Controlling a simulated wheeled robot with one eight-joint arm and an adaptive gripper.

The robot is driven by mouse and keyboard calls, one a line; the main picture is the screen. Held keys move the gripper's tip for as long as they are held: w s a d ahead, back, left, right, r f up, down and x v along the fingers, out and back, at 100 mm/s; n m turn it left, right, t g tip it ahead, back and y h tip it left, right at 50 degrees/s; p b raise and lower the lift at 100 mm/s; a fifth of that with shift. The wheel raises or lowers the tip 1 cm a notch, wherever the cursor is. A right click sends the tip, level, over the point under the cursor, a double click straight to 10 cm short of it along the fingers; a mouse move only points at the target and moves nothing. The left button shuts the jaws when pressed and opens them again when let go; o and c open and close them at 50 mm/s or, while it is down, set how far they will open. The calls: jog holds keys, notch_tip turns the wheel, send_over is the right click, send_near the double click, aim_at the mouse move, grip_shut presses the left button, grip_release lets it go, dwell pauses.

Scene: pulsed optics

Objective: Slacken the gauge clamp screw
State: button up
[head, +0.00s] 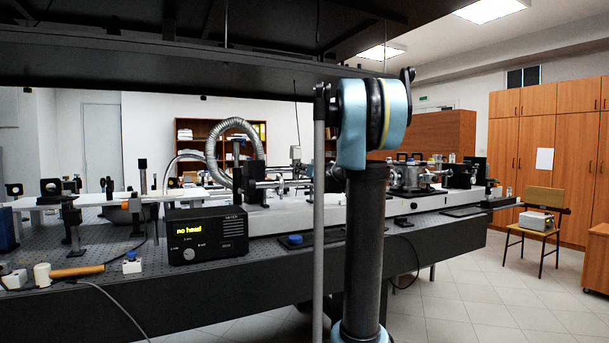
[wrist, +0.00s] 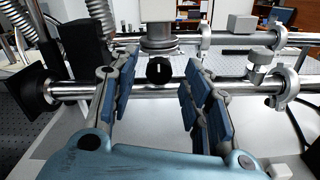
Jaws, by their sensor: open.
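In the wrist view, a round black knob (wrist: 159,71) with a white line mark sits on the front side of a horizontal metal rod (wrist: 147,89); it looks like the clamp screw. Above and behind it stands a silver cylindrical mount (wrist: 158,36) with a pale block on top. My gripper (wrist: 158,82) is open. Its blue padded fingers stand to the left and right of the knob, with a gap on each side, and hold nothing. I cannot tell how far the knob is in depth from the fingertips. No gauge face shows. The head view does not show my gripper.
In the wrist view, a black block (wrist: 90,45) stands left of the fingers and a metal clamp with a knob (wrist: 262,72) sits on the rod at right. In the head view, a meter box (head: 207,235) reads "no head" on the optical table (head: 270,270). A shelf hangs overhead.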

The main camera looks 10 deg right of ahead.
jog(key=shift+w+a, duration=0.1)
jog(key=shift+w, duration=0.15)
jog(key=shift+c, duration=0.5)
grip_shut()
